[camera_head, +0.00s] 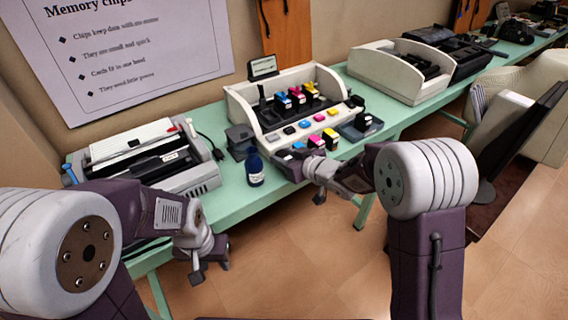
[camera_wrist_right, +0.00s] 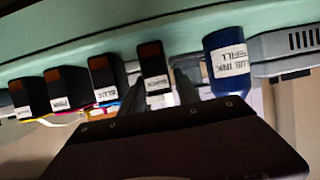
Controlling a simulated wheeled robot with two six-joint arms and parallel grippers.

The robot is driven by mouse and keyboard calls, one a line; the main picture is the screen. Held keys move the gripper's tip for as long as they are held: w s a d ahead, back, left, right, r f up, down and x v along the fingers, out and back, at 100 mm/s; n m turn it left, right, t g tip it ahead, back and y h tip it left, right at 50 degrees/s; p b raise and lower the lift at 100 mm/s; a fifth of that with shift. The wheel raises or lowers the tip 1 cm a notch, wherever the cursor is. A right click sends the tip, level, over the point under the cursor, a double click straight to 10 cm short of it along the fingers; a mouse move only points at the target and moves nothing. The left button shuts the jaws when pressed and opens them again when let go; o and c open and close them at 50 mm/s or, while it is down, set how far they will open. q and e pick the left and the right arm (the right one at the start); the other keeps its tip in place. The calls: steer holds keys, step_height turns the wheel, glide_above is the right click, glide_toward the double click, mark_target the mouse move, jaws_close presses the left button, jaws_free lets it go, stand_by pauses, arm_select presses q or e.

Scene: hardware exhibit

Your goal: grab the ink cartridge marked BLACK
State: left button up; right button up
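The ink cartridge marked BLACK (camera_wrist_right: 152,62) stands upright in the right wrist view, dark with a white label and a brownish-red patch on top. My right gripper (camera_wrist_right: 156,94) has its fingers apart near it, one on either side; no firm contact is visible. In the head view my right gripper (camera_head: 310,166) is at the table's front edge, partly hiding the cartridges there. BLUE (camera_wrist_right: 105,78) and PINK (camera_wrist_right: 70,88) cartridges stand in the same row. My left gripper (camera_head: 207,265) is open and empty, low in front of the table.
A blue ink refill bottle (camera_wrist_right: 228,62) stands beside the BLACK cartridge and also shows in the head view (camera_head: 254,170). Behind is an open cream printer (camera_head: 238,108) with coloured cartridges.

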jaws_close()
steer(key=shift+r, duration=0.15)
